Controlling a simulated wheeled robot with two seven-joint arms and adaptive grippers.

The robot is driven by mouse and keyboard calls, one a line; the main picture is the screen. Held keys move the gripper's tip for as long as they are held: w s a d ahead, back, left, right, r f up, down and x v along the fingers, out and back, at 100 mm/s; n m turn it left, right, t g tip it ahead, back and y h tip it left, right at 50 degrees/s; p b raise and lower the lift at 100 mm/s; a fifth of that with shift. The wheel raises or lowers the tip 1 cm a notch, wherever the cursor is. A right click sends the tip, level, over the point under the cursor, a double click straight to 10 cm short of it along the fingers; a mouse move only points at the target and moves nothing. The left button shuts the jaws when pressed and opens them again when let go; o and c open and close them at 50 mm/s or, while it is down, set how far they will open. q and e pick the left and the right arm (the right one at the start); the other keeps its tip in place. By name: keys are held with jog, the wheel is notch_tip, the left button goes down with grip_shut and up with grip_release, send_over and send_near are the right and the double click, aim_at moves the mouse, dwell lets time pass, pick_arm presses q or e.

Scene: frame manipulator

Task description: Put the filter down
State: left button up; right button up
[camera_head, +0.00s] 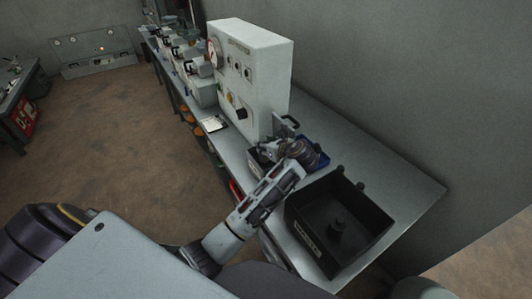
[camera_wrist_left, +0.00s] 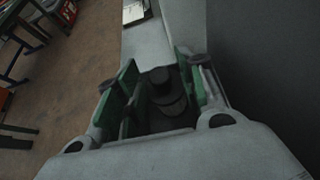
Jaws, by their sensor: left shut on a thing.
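My left arm reaches in from the lower left over the bench. My left gripper (camera_head: 268,153) is beside the white instrument cabinet, small and partly hidden by my own wrist. In the left wrist view my gripper (camera_wrist_left: 160,85) has its green-padded fingers on either side of a dark, stepped round piece, which I take to be the filter (camera_wrist_left: 165,92). The gripper is shut on it. The filter's underside is hidden, so I cannot tell whether it touches anything below. It is not clearly visible in the head view. My right gripper is not in view.
A black open box (camera_head: 366,229) with a short round post inside stands at the bench's near end. A blue tray (camera_head: 321,160) lies just right of my gripper. The tall white cabinet (camera_head: 262,75) stands behind. The bench (camera_head: 400,180) is clear at the right.

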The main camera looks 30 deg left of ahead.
aim_at(266, 163)
pick_arm(q)
jog(key=shift+f, duration=1.9)
jog(key=o, duration=1.3)
jog(key=shift+f, duration=0.1)
jog(key=shift+v, duration=3.8)
